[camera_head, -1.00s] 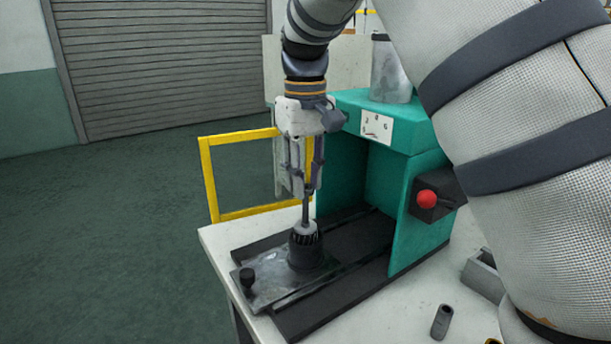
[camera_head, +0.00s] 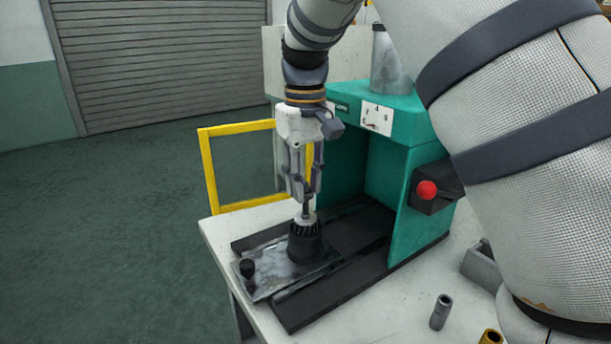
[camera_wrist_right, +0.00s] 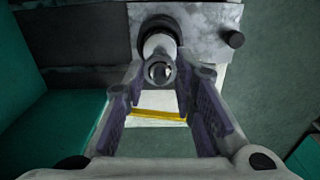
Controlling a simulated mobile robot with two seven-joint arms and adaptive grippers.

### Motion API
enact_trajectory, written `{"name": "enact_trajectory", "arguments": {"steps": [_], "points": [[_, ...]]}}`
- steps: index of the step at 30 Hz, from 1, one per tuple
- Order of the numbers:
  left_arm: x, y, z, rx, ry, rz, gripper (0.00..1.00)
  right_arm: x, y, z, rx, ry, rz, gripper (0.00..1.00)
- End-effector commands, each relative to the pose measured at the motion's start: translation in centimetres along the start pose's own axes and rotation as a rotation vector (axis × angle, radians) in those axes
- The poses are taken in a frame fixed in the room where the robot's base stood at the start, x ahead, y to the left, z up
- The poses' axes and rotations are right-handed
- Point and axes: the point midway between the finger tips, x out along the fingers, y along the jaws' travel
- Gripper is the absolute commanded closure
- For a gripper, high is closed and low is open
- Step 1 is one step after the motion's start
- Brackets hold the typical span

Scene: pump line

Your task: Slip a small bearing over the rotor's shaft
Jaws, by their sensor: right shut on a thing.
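The rotor (camera_head: 305,243) stands upright on a metal plate (camera_head: 268,262), dark and ribbed with a pale top. Its thin shaft (camera_head: 306,210) points up into my right gripper (camera_head: 305,196), which is directly above the rotor and points down. In the right wrist view, the right gripper's fingers (camera_wrist_right: 161,80) close on a small ring-shaped bearing (camera_wrist_right: 160,72). The bearing lines up with the pale rotor top (camera_wrist_right: 160,42); whether the shaft is through it I cannot tell. In the head view the fingers hide the bearing. My left gripper is not in view.
A green press (camera_head: 400,190) with a red knob (camera_head: 427,190) stands right of the rotor, above dark rails (camera_head: 335,290). A black knob (camera_head: 247,268) sits on the plate. A grey sleeve (camera_head: 441,312) and a brass one (camera_head: 490,337) stand on the white table at front right.

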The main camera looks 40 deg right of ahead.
Motion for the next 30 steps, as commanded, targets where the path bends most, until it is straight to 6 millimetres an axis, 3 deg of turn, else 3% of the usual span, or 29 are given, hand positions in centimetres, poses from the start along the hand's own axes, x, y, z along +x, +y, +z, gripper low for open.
{"name": "enact_trajectory", "arguments": {"steps": [22,23,25,30], "points": [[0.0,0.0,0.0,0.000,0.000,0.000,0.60,1.8,0.0,0.0,0.000,0.000,0.000,0.91],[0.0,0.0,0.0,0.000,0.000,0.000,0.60,1.8,0.0,0.0,0.000,0.000,0.000,0.68],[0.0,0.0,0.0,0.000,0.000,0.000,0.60,1.8,0.0,0.0,0.000,0.000,0.000,0.52],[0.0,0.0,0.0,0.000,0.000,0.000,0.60,1.8,0.0,0.0,0.000,0.000,0.000,0.52]]}}
